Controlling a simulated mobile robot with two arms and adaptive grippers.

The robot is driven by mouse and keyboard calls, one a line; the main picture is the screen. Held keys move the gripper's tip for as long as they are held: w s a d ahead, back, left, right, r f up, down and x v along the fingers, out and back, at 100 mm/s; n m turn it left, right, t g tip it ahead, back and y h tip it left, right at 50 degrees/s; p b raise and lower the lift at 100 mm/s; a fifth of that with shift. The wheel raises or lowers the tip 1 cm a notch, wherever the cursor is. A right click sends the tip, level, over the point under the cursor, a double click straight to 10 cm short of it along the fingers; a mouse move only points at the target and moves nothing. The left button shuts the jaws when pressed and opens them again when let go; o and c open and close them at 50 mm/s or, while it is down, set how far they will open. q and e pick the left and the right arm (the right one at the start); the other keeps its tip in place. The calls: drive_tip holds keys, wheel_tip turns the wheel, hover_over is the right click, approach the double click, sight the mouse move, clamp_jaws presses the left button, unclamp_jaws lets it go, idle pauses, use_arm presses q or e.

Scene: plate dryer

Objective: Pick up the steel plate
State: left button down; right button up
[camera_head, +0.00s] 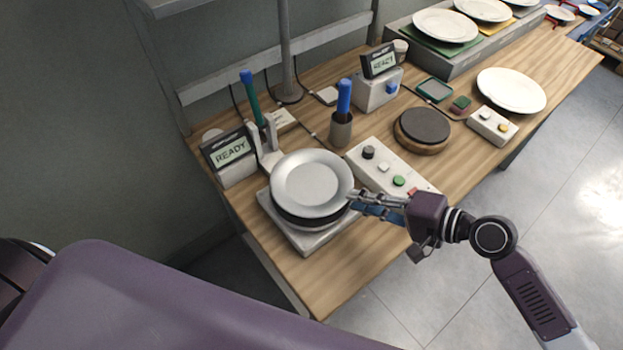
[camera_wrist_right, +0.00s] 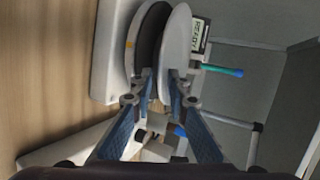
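The steel plate (camera_head: 312,180) is round, pale and shiny. It lies on a dark round heater (camera_head: 290,217) on a grey base (camera_head: 315,237) at the front left of the bench. In the right wrist view the plate (camera_wrist_right: 177,45) shows nearly edge-on. My right gripper (camera_head: 352,200) is at the plate's right rim. In the wrist view its fingertips (camera_wrist_right: 162,84) stand apart, with the rim between them and a gap visible; contact is not clear. My left gripper is not in view.
A control box (camera_head: 385,170) with knobs and buttons lies right of the plate. A READY display (camera_head: 230,150) and an upright green tool (camera_head: 251,100) stand behind it.

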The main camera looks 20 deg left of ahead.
sight(347, 208)
drive_tip(key=shift+p+x, duration=0.3)
drive_tip(key=shift+x, duration=1.3)
drive_tip(key=shift+s, duration=0.1)
drive_tip(key=shift+c, duration=0.3)
clamp_jaws()
drive_tip(key=shift+r, duration=0.2)
